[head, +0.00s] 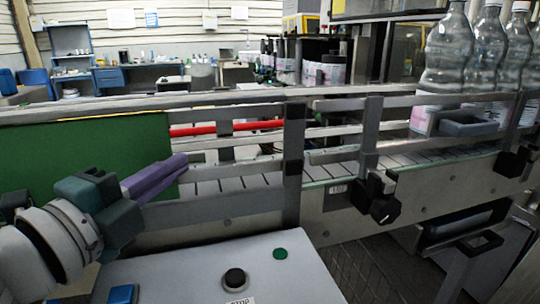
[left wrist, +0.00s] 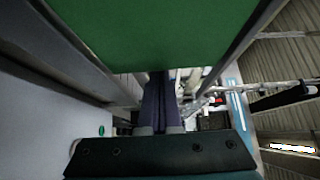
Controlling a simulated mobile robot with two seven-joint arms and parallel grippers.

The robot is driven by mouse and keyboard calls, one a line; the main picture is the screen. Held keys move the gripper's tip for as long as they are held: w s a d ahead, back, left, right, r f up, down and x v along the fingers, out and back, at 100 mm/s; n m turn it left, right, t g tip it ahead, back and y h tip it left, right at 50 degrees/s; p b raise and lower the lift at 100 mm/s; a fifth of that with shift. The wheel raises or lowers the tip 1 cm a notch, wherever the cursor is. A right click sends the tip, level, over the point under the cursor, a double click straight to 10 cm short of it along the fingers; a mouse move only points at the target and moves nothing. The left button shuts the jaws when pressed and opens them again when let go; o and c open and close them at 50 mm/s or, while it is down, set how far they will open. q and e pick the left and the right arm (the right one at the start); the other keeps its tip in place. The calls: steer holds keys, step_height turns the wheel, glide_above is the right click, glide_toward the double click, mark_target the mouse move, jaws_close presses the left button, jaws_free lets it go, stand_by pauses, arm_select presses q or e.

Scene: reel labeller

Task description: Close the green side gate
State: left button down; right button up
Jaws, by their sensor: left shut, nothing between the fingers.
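The green side gate (head: 75,150) is a flat green panel at the left of the head view, along the conveyor's near rail. It fills the upper middle of the left wrist view (left wrist: 150,30). My left gripper (head: 180,162) has its purple fingers shut and empty. They overlap the gate's lower right part in the head view. In the left wrist view the fingertips (left wrist: 160,76) lie by the panel's edge; I cannot tell whether they touch it. My arm hides the gate's lower left part. My right gripper is not in view.
Grey rails and a post (head: 293,160) stand right of the gate, with a red bar (head: 225,128) behind. Clear bottles (head: 447,50) stand at the right. A grey panel (head: 190,275) with a black stop button (head: 235,278) and a green button (head: 280,253) lies in front.

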mark_target(130, 167)
arm_select(q)
steer(key=a, duration=0.2)
steer(key=s+a, duration=0.1)
steer(key=a, duration=0.2)
steer(key=shift+s+a+b, duration=0.25)
steer(key=shift+a+b, duration=0.1)
steer(key=shift+s+a, duration=0.1)
steer(key=shift+a, duration=0.25)
